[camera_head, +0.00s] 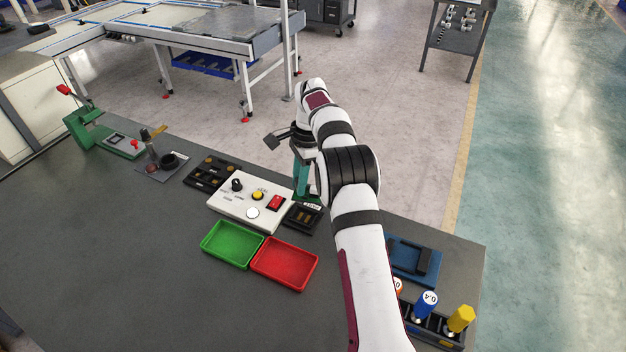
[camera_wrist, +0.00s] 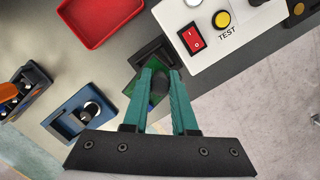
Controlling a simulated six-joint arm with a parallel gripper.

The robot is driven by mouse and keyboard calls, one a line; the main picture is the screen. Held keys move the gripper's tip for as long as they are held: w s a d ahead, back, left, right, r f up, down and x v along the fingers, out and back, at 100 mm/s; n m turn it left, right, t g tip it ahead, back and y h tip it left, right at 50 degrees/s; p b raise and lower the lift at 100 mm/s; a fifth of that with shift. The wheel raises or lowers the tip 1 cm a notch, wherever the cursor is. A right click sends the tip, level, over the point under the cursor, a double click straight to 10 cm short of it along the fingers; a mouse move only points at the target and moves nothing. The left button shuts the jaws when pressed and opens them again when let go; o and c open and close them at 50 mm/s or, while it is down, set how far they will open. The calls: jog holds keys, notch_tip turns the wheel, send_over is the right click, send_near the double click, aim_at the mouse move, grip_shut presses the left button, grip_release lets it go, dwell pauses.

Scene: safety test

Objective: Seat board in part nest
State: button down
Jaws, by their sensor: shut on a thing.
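In the wrist view my gripper (camera_wrist: 159,82) has its teal fingers closed on a dark rounded part of the green board (camera_wrist: 136,104). The board is partly hidden by the fingers. A black nest-like block (camera_wrist: 153,52) lies just beyond the fingertips, beside the test panel; it also shows in the head view (camera_head: 303,218). Whether the board touches it I cannot tell. In the head view my gripper (camera_head: 302,190) points down behind that block, and the board cannot be made out. A blue fixture (camera_head: 421,272) stands at the right; in the wrist view (camera_wrist: 74,123) it holds something round.
The white test panel (camera_head: 226,206) with a red switch stands left of the gripper. Green (camera_head: 232,244) and red (camera_head: 285,265) trays lie in front. A black holder (camera_head: 209,172) is further left. A driver rack (camera_head: 436,328) stands at the right front. The left bench is mostly clear.

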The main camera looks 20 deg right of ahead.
jog(key=shift+w+a+f+m+t, duration=0.15)
jog(key=shift+a+m+t, duration=0.25)
jog(key=shift+m, duration=0.8)
jog(key=shift+a+f, duration=0.15)
jog(key=shift+f, duration=2.6)
jog(key=shift+f, duration=0.9)
jog(key=shift+c, duration=1.1)
grip_release()
jog(key=shift+r, duration=0.1)
jog(key=shift+r, duration=3.4)
